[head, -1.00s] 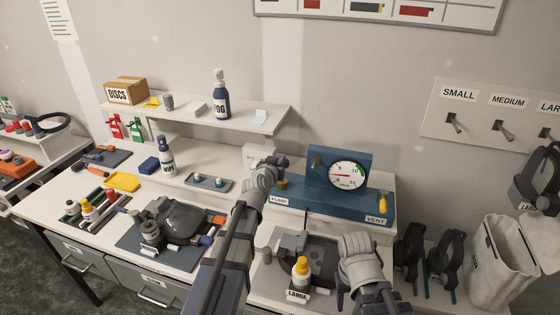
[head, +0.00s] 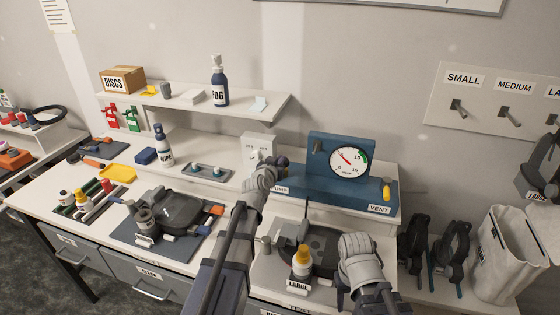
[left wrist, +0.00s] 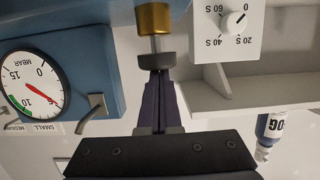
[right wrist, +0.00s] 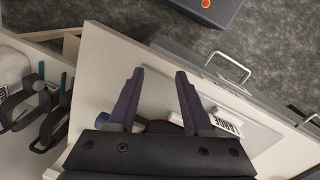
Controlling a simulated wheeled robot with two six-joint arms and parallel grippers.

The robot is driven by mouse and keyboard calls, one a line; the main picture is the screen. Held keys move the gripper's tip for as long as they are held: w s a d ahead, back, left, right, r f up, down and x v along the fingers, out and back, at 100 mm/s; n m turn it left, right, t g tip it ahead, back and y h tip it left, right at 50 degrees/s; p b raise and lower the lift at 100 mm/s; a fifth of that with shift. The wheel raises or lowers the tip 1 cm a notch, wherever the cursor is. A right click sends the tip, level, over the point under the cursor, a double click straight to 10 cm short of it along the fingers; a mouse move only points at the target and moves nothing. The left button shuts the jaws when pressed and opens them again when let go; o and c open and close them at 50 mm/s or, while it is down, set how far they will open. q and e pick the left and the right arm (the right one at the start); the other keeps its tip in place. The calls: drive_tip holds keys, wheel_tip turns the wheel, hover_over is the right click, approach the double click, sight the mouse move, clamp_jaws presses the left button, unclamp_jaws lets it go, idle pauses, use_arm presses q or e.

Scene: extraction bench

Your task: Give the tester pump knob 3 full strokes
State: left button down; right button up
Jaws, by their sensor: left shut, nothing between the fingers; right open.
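The blue tester (head: 335,145) stands at the back of the bench with a round gauge (head: 349,161). Its needle points up-left, short of the green band. In the left wrist view, the dark pump knob (left wrist: 155,61) sits on a steel rod below a brass collar (left wrist: 153,18). My left gripper (left wrist: 159,76) is shut and empty, its fingertips at the knob's outer face; I cannot tell if they press on it. In the head view the arm largely hides the knob. My right gripper (right wrist: 158,76) is open and empty above the bench's right front.
A white timer box (head: 257,146) stands left of the tester. A yellow vent part (head: 387,188) is at the tester's right end. A shelf (head: 270,112) runs behind.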

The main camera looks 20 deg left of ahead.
use_arm(q)
drive_tip(key=shift+r, duration=0.1)
use_arm(e)
drive_tip(key=shift+r, duration=0.1)
use_arm(q)
drive_tip(key=shift+r+p, duration=0.55)
drive_tip(key=shift+p, duration=0.15)
use_arm(e)
drive_tip(key=shift+r, duration=0.55)
use_arm(q)
drive_tip(key=r+p+v, duration=0.1)
drive_tip(key=p+v, duration=0.1)
drive_tip(key=v, duration=0.3)
drive_tip(key=r+p+v, duration=0.1)
drive_tip(key=p+v, duration=0.2)
drive_tip(key=v, duration=0.2)
drive_tip(key=shift+r, duration=0.35)
use_arm(e)
drive_tip(key=r, duration=0.5)
drive_tip(key=shift+a, duration=0.3)
